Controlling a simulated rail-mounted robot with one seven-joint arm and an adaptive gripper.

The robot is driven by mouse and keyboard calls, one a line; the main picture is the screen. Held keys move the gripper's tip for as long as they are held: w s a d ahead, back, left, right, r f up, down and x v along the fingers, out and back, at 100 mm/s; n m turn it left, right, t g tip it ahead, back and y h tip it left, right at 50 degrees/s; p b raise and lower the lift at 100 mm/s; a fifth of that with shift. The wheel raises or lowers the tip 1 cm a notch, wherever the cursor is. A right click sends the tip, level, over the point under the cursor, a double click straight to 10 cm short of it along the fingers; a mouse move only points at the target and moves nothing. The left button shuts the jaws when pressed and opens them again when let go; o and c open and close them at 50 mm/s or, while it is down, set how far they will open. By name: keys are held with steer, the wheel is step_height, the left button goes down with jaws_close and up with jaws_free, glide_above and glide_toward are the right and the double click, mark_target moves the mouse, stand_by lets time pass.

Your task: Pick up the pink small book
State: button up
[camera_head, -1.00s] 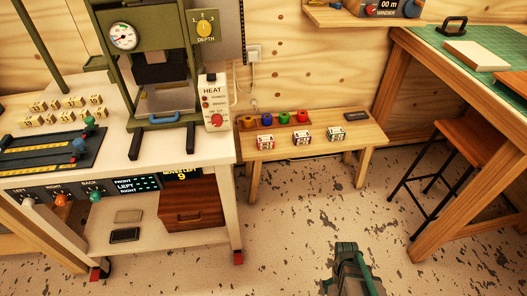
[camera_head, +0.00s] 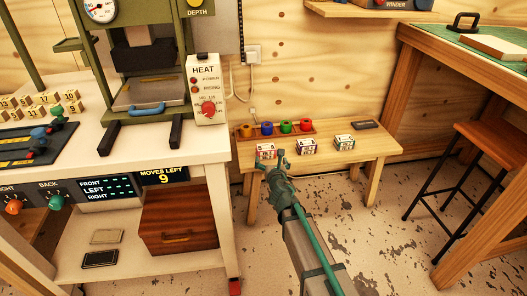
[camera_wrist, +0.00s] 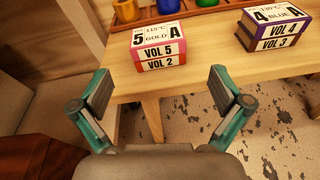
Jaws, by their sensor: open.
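A small pink book (camera_wrist: 160,40) labelled "5 GOLD A" and "VOL 5" lies on top of a reddish "VOL 2" book (camera_wrist: 163,63) on the low wooden bench. In the head view this stack (camera_head: 266,149) is the leftmost of three, partly behind my gripper. My gripper (camera_head: 270,160) is at the bench's front edge, just in front of the stack. In the wrist view my gripper (camera_wrist: 160,80) is open and empty, its fingers apart on either side below the stack and not touching it.
A purple-edged stack (camera_wrist: 275,28) marked "4 BLUE A" stands to the right, and a third stack (camera_head: 344,142) beyond it. A rack of coloured foil rolls (camera_head: 276,129) stands behind. The white press table (camera_head: 216,150) is close on the left; a stool (camera_head: 480,150) stands right.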

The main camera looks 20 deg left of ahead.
mark_target(266, 147)
steer(key=shift+n, duration=0.9)
steer(key=x, duration=1.1)
steer(key=shift+s+a+r, duration=0.1)
steer(key=shift+a, duration=0.05)
steer(key=shift+s, duration=0.1)
steer(key=c, duration=1)
